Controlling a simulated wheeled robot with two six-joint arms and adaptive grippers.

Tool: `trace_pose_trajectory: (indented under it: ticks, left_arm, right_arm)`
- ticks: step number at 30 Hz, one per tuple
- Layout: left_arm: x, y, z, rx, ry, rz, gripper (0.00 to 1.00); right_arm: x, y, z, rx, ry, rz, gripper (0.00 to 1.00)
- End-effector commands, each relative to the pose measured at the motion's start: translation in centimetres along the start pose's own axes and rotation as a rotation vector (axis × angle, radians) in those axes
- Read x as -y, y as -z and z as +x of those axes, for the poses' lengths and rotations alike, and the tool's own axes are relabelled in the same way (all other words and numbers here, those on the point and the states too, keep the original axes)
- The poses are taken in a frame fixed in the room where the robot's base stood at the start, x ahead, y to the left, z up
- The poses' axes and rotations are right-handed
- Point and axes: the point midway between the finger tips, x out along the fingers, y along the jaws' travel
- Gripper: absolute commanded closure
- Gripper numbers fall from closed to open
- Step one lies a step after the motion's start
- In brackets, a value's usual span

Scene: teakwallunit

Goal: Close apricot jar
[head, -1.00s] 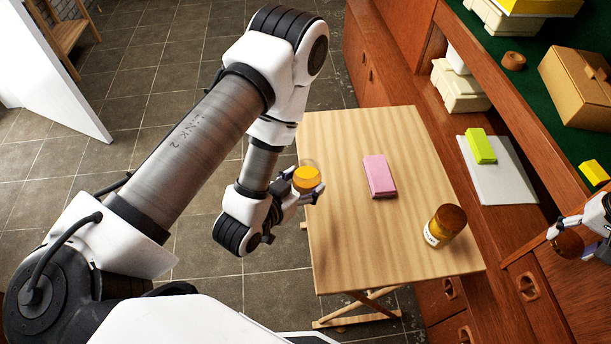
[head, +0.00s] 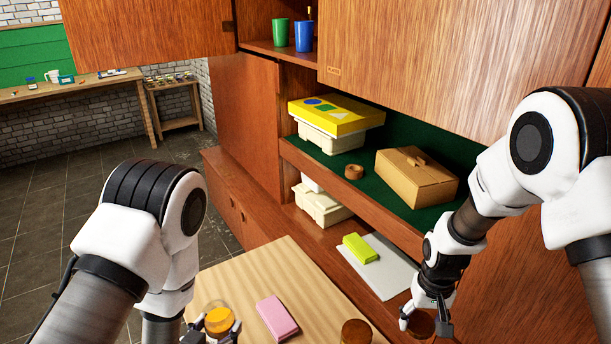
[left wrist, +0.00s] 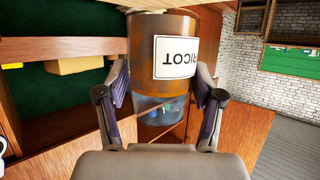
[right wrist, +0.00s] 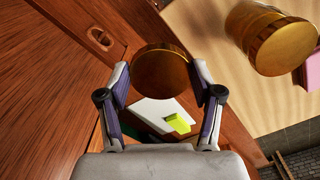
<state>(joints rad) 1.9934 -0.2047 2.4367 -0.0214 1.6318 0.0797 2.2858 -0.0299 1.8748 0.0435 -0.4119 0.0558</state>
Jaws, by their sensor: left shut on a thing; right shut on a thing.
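The apricot jar (head: 218,321) is a glass jar with orange content and no lid on it, near the table's left side in the head view. My left gripper (head: 222,334) is shut around its side. The left wrist view shows the jar (left wrist: 162,75) with an upside-down label ending in "RICOT" and a clear part beyond the content. My right gripper (head: 426,318) is shut on a round brown lid (head: 420,324), right of the table. The lid also shows between the fingers in the right wrist view (right wrist: 160,74). Lid and jar are well apart.
A second jar with a brown lid (head: 356,332) stands on the wooden table (head: 250,270), between my grippers. A pink box (head: 277,318) lies on the table. A white board (head: 385,275) with a lime box (head: 360,248) lies on the wall unit's low shelf. A cardboard box (head: 416,177) stands above.

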Motion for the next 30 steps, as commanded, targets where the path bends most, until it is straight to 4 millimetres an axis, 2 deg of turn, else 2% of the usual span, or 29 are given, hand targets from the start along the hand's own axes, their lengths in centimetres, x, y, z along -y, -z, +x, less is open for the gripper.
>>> trace_pose_trajectory:
  ticks: [1, 3, 6, 24, 27, 30]
  left_arm:
    - [0.0, 0.3, 0.7, -0.004, 0.018, -0.005, 0.95]
    - [0.3, 0.1, 1.5, -0.002, 0.06, -0.024, 0.95]
    - [1.5, -1.0, 2.0, 0.002, 0.138, -0.057, 0.95]
    - [1.8, -1.4, 1.9, 0.0, 0.158, -0.066, 0.95]
    - [1.0, -1.3, 1.9, 0.0, 0.125, -0.051, 0.95]
    - [-0.8, -1.1, 1.9, -0.001, 0.048, -0.02, 0.95]
  right_arm:
    - [1.4, -0.7, 0.5, 0.002, -0.006, -0.017, 0.48]
    - [3.0, -1.2, 1.0, 0.001, -0.005, -0.029, 0.48]
    - [4.0, -1.2, 1.3, -0.001, 0.0, -0.035, 0.48]
    - [4.0, -0.9, 1.2, -0.001, 0.001, -0.073, 0.48]
    - [4.0, -0.9, 1.2, -0.001, 0.001, -0.073, 0.48]
    - [4.0, -0.9, 1.2, -0.001, 0.001, -0.073, 0.48]
